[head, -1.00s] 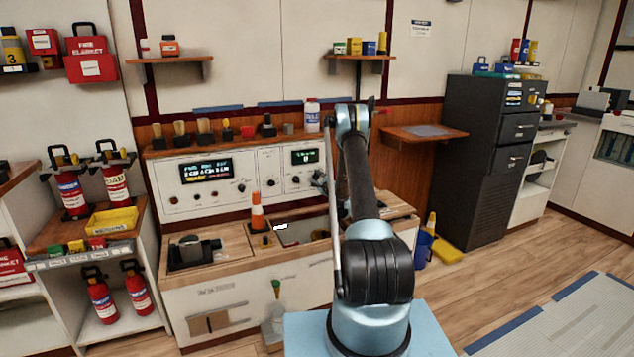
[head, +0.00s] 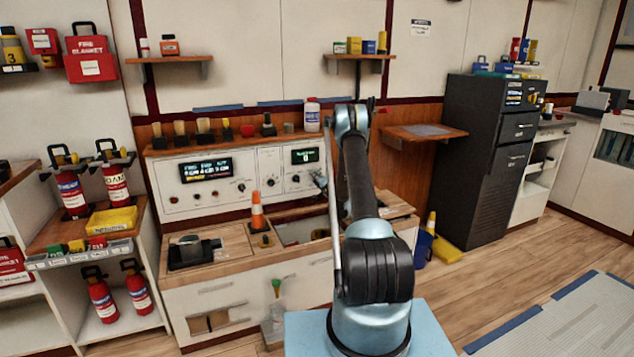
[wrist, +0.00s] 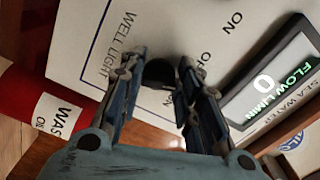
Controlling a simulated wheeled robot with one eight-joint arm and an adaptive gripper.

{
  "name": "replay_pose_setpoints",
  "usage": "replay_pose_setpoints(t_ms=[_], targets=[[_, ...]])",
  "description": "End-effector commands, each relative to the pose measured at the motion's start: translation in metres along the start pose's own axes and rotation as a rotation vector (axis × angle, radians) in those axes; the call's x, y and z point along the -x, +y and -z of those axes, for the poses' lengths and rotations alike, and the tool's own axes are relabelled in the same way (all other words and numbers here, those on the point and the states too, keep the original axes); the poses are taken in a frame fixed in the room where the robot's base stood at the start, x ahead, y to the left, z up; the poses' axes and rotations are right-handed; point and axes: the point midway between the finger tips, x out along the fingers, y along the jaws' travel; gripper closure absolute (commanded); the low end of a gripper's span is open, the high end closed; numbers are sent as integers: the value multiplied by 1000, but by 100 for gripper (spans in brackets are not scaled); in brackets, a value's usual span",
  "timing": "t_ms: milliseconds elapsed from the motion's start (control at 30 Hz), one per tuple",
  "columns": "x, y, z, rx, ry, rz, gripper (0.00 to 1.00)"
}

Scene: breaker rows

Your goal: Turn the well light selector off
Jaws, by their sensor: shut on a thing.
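The well light selector is a black knob (wrist: 160,74) on a white panel in the wrist view, beside the printed words "WELL LIGHT". "ON" and what looks like "OFF" are printed to its right. My gripper (wrist: 163,64) is shut on the knob, one finger on each side. The fingers hide much of the knob and some lettering, so I cannot tell where its pointer stands. In the head view the white control panel (head: 215,202) stands over the bench, and my arm hides its right part and the selector.
A lit display (wrist: 272,90) sits right of the knob. A red-and-white container (wrist: 40,112) is at the wrist view's left.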

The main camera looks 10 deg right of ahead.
Motion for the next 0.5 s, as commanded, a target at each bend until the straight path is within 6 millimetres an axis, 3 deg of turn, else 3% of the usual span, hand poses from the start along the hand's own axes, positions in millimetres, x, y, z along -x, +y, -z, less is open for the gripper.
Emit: replay_pose_setpoints(t_ms=[500], targets=[[0, 3, -2, 334, -3, 1, 93]])
